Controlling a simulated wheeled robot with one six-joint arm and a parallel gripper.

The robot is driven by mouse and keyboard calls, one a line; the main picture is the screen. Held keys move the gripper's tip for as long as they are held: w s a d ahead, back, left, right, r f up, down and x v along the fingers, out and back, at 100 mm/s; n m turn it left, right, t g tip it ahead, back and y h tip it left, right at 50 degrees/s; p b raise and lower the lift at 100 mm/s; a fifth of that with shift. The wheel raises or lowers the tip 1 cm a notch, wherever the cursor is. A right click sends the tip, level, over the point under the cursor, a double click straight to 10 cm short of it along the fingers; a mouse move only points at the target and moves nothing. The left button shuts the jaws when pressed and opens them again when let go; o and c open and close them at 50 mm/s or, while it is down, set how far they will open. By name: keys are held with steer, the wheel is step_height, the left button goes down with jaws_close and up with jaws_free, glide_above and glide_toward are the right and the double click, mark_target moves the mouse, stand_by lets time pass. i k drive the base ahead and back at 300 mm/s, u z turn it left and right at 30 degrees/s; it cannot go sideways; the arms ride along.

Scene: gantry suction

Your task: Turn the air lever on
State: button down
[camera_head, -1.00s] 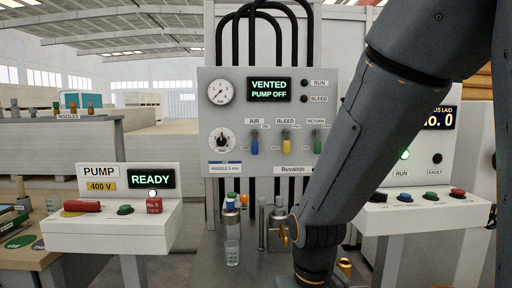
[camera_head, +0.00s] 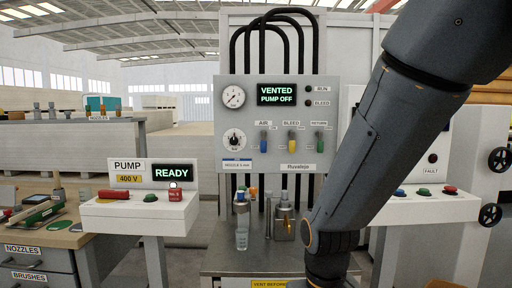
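The air lever (camera_head: 263,139) is the blue-handled lever under the AIR label on the grey panel (camera_head: 228,160). A yellow lever (camera_head: 292,141) under BLEED and a green lever (camera_head: 320,141) under RETURN stand to its right. The display (camera_head: 276,94) reads VENTED, PUMP OFF. My dark arm crosses the right of the picture and bends at the bottom, to the right of the levers. My gripper is out of the picture.
A pump console (camera_head: 140,211) with a READY display stands at the left. Bottles and metal fittings (camera_head: 284,217) stand on a bench (camera_head: 222,262) below the panel. Another console (camera_head: 430,207) is partly behind my arm. A drawer desk (camera_head: 40,262) is at far left.

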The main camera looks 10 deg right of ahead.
mark_target(263, 133)
steer(key=k, duration=1)
steer(key=u, duration=0.65)
steer(key=i, duration=1.65)
steer(key=z, duration=0.7)
